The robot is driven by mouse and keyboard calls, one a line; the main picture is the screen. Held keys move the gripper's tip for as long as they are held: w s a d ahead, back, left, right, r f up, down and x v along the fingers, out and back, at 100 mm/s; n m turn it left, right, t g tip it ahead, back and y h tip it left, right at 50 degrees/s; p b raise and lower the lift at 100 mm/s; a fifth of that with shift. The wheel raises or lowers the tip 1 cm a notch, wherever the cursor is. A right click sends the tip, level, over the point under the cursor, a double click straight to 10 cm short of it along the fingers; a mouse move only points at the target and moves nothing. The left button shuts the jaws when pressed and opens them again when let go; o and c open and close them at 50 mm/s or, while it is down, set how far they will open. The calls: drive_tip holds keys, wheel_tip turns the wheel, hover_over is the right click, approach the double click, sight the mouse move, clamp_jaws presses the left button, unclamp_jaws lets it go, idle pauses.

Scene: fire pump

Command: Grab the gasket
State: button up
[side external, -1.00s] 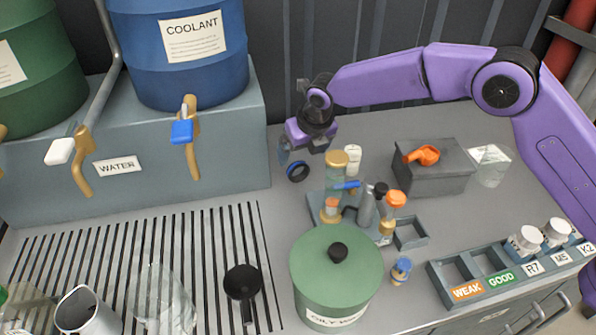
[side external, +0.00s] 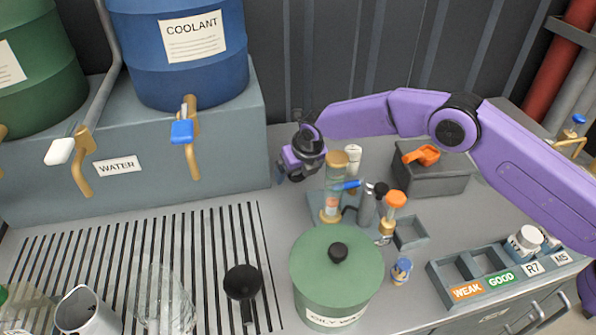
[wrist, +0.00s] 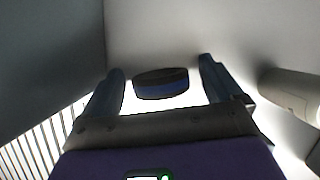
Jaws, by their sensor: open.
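The gasket (wrist: 160,84) is a black ring with a blue band. In the wrist view it lies on the grey bench top, between the two fingers of my gripper (wrist: 161,70) and a little beyond or below them. Gaps show on both sides, so the fingers are not touching it. My gripper is open and empty.
The tank block (side external: 225,160) stands close on the left. A green lidded pot (side external: 335,285) and slotted drain (side external: 200,260) are nearer the front.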

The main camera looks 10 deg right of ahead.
drive_tip(key=c, duration=1)
drive_tip(key=shift+c, duration=0.2)
